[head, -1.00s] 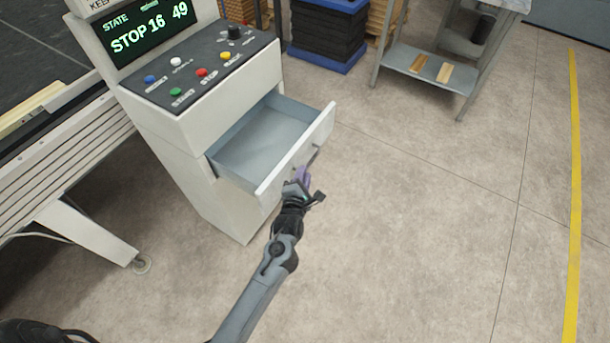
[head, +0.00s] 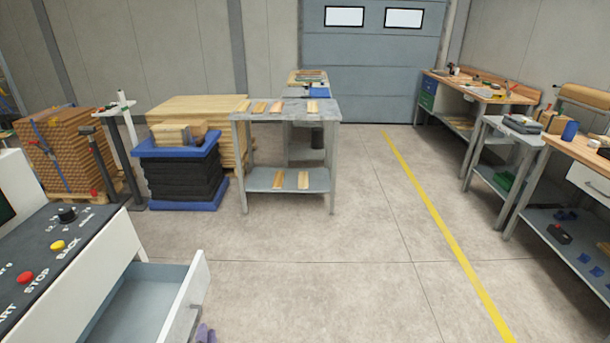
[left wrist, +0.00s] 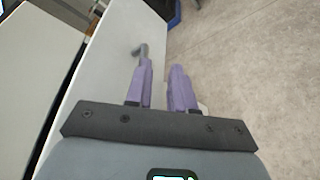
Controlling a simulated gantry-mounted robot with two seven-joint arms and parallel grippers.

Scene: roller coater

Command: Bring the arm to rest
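My left gripper (head: 205,333) shows only as purple fingertips at the bottom edge of the head view, just right of the drawer front. In the left wrist view its two purple fingers (left wrist: 163,85) are apart with a gap between them, and nothing is seen held. The grey drawer handle (left wrist: 142,50) lies just beyond the tip of the left-hand finger; I cannot tell whether they touch. The drawer (head: 145,290) of the control console stands pulled open and its visible inside is empty. My right gripper is in no view.
The console panel (head: 50,250) with its knob and buttons is at the left. A metal stand (head: 290,180) with wooden strips and a blue-topped black stack (head: 185,178) stand farther back. Workbenches (head: 480,90) line the right. The floor between is clear.

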